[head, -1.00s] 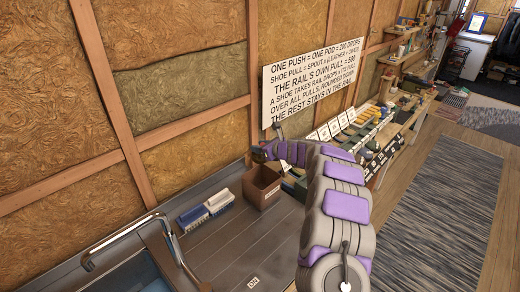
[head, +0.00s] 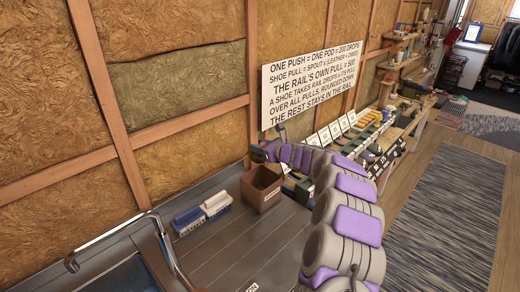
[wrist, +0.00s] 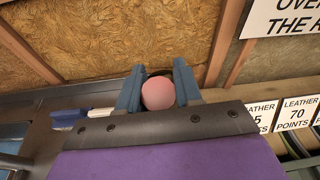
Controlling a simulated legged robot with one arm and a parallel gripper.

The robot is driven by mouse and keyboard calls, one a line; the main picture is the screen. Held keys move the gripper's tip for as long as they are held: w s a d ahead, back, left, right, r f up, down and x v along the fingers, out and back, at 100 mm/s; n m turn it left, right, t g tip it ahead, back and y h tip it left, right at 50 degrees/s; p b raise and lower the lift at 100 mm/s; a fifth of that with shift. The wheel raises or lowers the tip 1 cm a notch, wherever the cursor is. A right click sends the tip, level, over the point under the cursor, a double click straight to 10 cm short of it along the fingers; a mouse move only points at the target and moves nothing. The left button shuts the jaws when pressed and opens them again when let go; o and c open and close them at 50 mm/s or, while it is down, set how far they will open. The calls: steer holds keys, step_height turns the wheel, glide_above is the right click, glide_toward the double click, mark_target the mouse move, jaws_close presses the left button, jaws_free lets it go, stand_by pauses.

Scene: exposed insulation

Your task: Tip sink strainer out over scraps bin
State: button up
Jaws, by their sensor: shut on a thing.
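My gripper (wrist: 158,90) shows in the wrist view with its two blue-grey fingers on either side of a pink round thing (wrist: 158,93). It is shut on this thing; only the rounded pink part shows, so I cannot tell whether it belongs to the sink strainer. In the head view my gripper (head: 262,152) is small and dark, just above and behind a brown open-topped box (head: 266,198), which looks like the scraps bin. The box stands on the grey counter. Its inside is mostly hidden. No strainer basket is clearly visible.
A blue and white brush pair (head: 202,213) lies on the counter (head: 235,245) left of the box. A curved metal tap (head: 110,240) and the sink are at the lower left. A lettered sign (head: 310,85) is on the insulation wall. A cluttered bench (head: 375,140) runs along it.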

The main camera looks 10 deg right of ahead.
steer(key=shift+s+d+f+t+y+b, duration=0.2)
steer(key=shift+t+y+b, duration=0.3)
steer(key=shift+b, duration=2.3)
steer(key=shift+s+a+r+t, duration=0.1)
steer(key=shift+s+r+t, duration=0.05)
steer(key=shift+t, duration=0.15)
steer(key=shift+s+t+b, duration=0.15)
steer(key=shift+t+b, duration=0.15)
steer(key=shift+t, duration=0.1)
steer(key=shift+y, duration=0.4)
steer(key=shift+s+n+t, duration=0.1)
steer(key=shift+n+t, duration=0.2)
steer(key=shift+s+d+t+y, duration=0.2)
steer(key=shift+d+t+y, duration=0.1)
steer(key=shift+t, duration=0.1)
steer(key=shift+s+f+t+y, duration=0.15)
steer(key=shift+f+t+y, duration=0.15)
steer(key=shift+t, duration=0.1)
steer(key=shift+s+d+r+t, duration=0.1)
steer(key=shift+s+t, duration=0.05)
steer(key=shift+t, duration=0.25)
